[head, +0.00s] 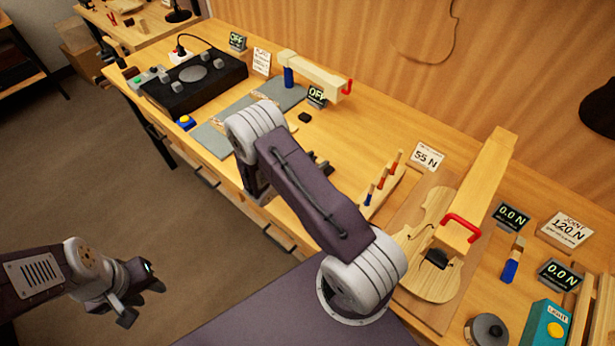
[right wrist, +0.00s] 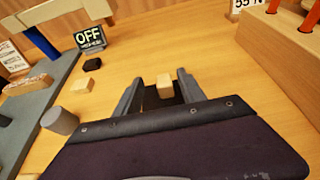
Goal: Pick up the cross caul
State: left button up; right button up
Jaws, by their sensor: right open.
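A small pale wooden block (right wrist: 165,86) lies on the bench between the fingertips of my right gripper (right wrist: 160,92), which is open. It may be the cross caul, but I cannot tell for sure. A second small wooden block (right wrist: 82,86) and a black block (right wrist: 92,64) lie to the left of the fingers. The black block also shows in the head view (head: 305,117). In the head view, my right gripper (head: 320,165) is mostly hidden behind my own arm. My left gripper (head: 140,298) hangs over the floor at lower left, its fingers apart and empty.
A grey slab (right wrist: 40,110) with a grey cylinder (right wrist: 60,121) by its edge lies left of my right gripper. A wooden rack (head: 385,190) with coloured tools and a violin body (head: 432,275) under a wooden beam stand to the right. An OFF display (right wrist: 89,38) stands behind.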

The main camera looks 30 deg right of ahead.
aim_at(323, 158)
jog(key=x, duration=0.3)
jog(key=p+x, duration=0.1)
jog(key=x, duration=0.2)
jog(key=shift+s+f, duration=0.15)
jog(key=shift+s, duration=0.1)
grip_shut()
